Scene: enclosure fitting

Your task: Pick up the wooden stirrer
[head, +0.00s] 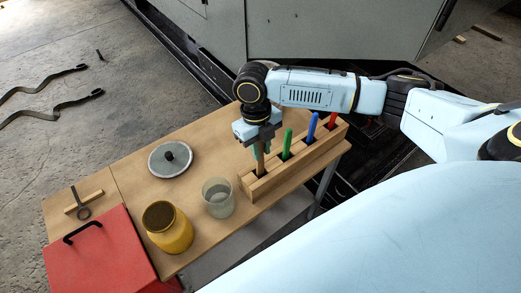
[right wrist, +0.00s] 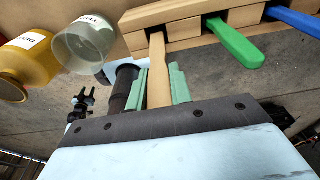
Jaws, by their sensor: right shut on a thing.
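The wooden stirrer (head: 260,166) is a flat, pale stick standing in the nearest slot of a wooden rack (head: 303,159). My right gripper (head: 259,149) is over that end of the rack and shut on the stirrer. In the right wrist view, the stirrer (right wrist: 157,58) runs between the two green fingers (right wrist: 158,88), its far end at the rack's end slot. Its lowest part is hidden in the rack. My left gripper is not in view.
Green (head: 287,143), blue (head: 311,128) and red (head: 332,120) sticks stand in the other slots. A clear beaker (head: 218,198), a yellow jar (head: 168,228), a grey lid (head: 171,160) and a red box (head: 98,255) are on the wooden table (head: 125,180).

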